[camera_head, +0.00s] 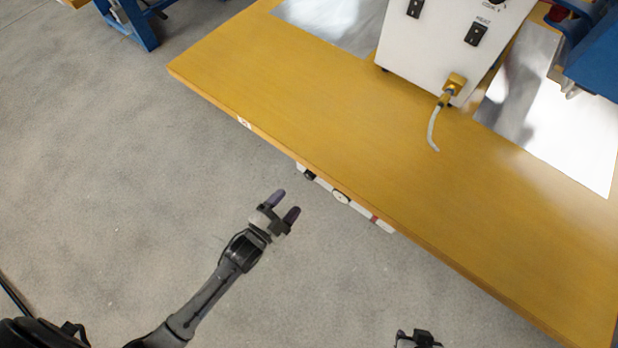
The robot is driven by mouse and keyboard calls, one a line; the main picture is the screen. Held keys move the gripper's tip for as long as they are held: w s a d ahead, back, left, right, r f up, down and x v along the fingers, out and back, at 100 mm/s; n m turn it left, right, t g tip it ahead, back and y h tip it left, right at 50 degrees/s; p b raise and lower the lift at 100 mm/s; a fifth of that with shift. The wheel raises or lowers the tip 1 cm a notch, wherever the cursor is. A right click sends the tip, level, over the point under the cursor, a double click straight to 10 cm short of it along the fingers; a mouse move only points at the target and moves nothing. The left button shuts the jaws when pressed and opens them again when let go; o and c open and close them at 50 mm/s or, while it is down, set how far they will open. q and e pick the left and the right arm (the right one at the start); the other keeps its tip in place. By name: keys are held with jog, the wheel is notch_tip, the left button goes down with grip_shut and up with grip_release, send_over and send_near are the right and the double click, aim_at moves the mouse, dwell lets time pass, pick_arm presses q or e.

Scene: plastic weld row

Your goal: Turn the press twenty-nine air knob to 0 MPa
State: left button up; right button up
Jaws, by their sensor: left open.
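A narrow white panel (322,185) shows below the front edge of the yellow table. On it are a dark knob (309,175), a round pale dial (341,197) and a small red mark (374,218). The dark knob may be the air knob; no press number or pressure reading is legible. My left gripper (285,205) is open and empty, with purple fingertips, over the floor in front of the panel and apart from it. My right gripper (418,338) shows only partly at the bottom edge; its fingers are not clear.
The yellow table (300,100) runs diagonally. On it stands a white control box (420,50) with black switches and a yellow plug (454,83) with a pale cable. Blue machinery (595,60) is at upper right. The grey floor (130,170) in front is clear.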

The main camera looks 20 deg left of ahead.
aim_at(308, 177)
pick_arm(q)
jog(key=b+x, duration=0.3)
jog(key=x, duration=0.5)
jog(key=shift+w+f, duration=0.1)
jog(key=shift+w, duration=0.2)
jog(key=shift+x, duration=0.8)
jog(key=shift+a, duration=0.15)
jog(key=c, duration=0.9)
